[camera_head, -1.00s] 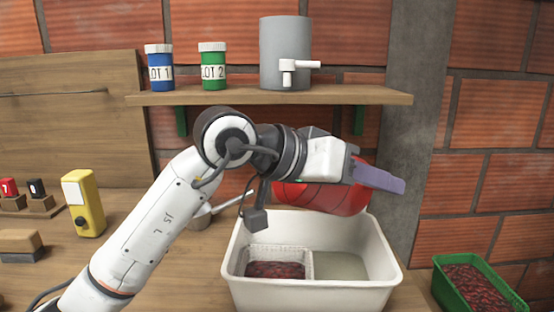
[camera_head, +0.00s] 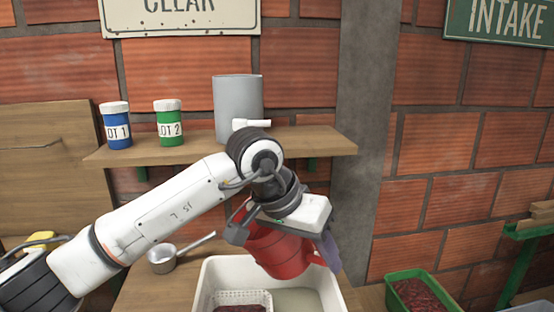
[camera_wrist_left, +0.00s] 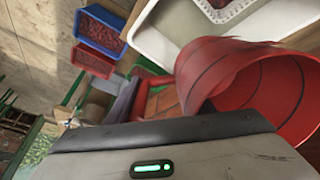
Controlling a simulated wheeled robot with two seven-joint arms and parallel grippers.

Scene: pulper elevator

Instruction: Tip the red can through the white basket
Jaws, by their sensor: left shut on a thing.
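My left gripper (camera_head: 318,242) is shut on the red can (camera_head: 272,250) and holds it tilted above a white tub (camera_head: 335,296). One purple-grey finger shows at the can's right side; the other is hidden. In the left wrist view the red can (camera_wrist_left: 275,85) shows close up on the right, with its hollow inside partly visible. The white basket (camera_head: 226,298) sits in the left part of the tub, with dark red cherries in it, and is cut off by the lower edge. It also shows at the top of the wrist view (camera_wrist_left: 203,10). My right gripper is not in view.
A metal dipper (camera_head: 162,259) lies left of the tub. A green crate (camera_head: 392,284) of dark red cherries stands to the right. The shelf (camera_head: 310,143) above holds a blue jar (camera_head: 116,127), a green jar (camera_head: 168,125) and a grey tank (camera_head: 238,105).

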